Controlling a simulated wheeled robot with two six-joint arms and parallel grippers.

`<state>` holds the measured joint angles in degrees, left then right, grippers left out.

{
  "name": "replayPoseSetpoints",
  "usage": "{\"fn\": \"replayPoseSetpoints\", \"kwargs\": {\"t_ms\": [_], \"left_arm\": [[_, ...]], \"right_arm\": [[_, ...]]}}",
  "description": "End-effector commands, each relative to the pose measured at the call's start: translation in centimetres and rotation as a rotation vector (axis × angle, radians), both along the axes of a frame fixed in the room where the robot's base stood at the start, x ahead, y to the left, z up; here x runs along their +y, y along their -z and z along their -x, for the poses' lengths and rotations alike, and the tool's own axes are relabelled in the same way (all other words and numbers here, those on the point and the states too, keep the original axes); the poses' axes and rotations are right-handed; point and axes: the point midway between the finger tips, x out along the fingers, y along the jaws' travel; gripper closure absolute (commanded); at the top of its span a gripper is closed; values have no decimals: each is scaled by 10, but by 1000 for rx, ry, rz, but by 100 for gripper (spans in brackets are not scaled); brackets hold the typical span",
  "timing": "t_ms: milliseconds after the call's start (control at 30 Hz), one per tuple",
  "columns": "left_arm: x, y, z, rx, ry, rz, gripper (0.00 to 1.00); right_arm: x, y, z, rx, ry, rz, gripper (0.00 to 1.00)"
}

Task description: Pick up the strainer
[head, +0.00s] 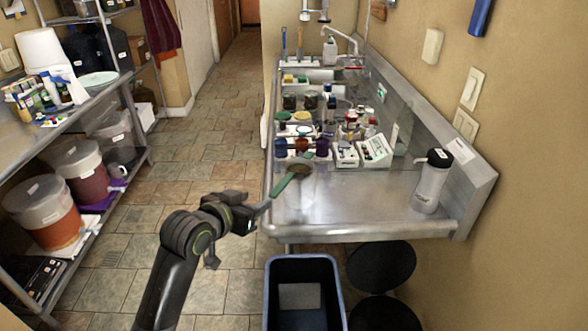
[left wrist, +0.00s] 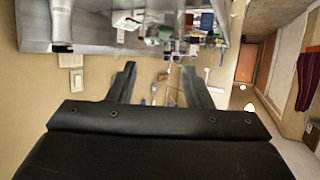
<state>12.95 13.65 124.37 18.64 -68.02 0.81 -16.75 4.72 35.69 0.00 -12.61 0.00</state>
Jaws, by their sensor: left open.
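The strainer (head: 299,170) lies on the metal sink counter (head: 330,205), near its left front edge. My left gripper (head: 264,207) is just short of the handle end, at the counter's left edge. In the left wrist view its two fingers (left wrist: 158,82) stand wide apart with nothing between them. I cannot make out the strainer clearly in that view. My right gripper is not in view.
Several jars and small boxes (head: 345,153) crowd the counter behind the strainer. A white bottle (head: 431,181) stands at the right. A blue-rimmed bin (head: 270,292) and dark round stools (head: 381,266) are below. A shelf with buckets (head: 82,172) is at the left.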

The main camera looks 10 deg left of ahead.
Motion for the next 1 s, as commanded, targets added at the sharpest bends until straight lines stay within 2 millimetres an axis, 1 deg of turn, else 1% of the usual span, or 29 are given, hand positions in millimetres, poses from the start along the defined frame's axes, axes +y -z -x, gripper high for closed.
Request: {"fn": "replayPoseSetpoints", "kwargs": {"t_ms": [100,233,367,600,733,1000], "left_arm": [[-4,7,-17,4,-1,3,55],[-9,15,-36,4,0,2,55],[-13,22,-54,2,0,2,55],[-20,36,-84,3,-1,1,55],[-22,41,-96,2,-1,0,55],[-23,45,-106,1,-1,-1,55]], "right_arm": [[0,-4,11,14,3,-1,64],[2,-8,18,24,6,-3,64],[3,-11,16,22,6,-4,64],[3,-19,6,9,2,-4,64],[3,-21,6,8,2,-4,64],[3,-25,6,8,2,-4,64]]}}
